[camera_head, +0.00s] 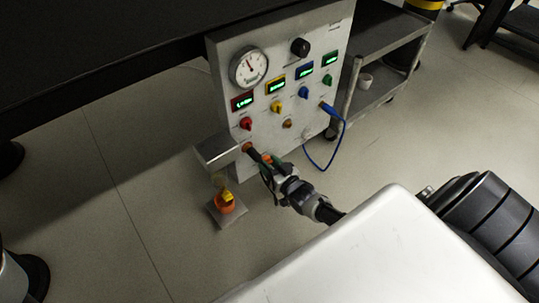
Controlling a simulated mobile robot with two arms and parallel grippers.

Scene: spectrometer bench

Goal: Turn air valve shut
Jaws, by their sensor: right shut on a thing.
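The grey instrument panel (228,55) carries a round gauge (248,66), a black knob (300,47), and red (246,123), yellow (277,107), blue (303,92) and green (327,79) knobs below small lit displays. The labels are too small to read, so I cannot tell which one is the air valve. My right gripper (268,164) is at the panel's lower left, below the red knob. It is shut on a dark piece (255,154) by an orange-brown port; green shows beside it. The fingers partly hide this piece. My left gripper is not in view.
A metal bracket (217,150) juts from the panel's lower left, above an orange item (225,202) on a small plate. A blue cable (343,130) loops from the panel's right side. A grey cart (385,60) stands behind.

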